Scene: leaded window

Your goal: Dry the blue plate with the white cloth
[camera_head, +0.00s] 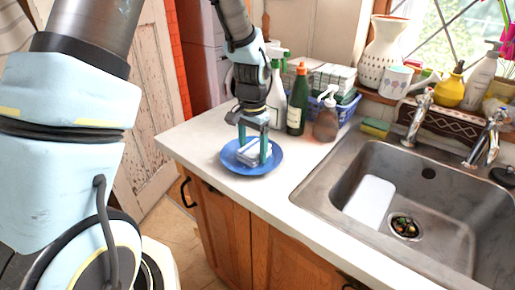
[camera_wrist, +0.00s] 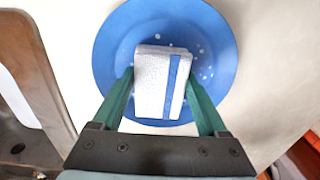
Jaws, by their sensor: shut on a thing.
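The blue plate (camera_head: 272,164) lies on the white counter near its front-left corner. It also shows in the wrist view (camera_wrist: 112,45), with several small pale spots, perhaps water drops, on its surface. The folded white cloth (camera_wrist: 152,80) has a blue stripe and is over the middle of the plate. It shows small in the head view (camera_head: 253,153). My gripper (camera_head: 253,160) points down over the plate, its green fingers shut on the cloth from both sides. I cannot tell whether the cloth presses on the plate. The cloth hides the plate's middle.
A metal sink (camera_head: 440,215) with a white board (camera_head: 369,201) inside is to the right. Behind the plate stand a green bottle (camera_head: 297,105), a brown soap bottle (camera_head: 327,122) and a blue basket (camera_head: 347,108). The counter's front edge is close to the plate.

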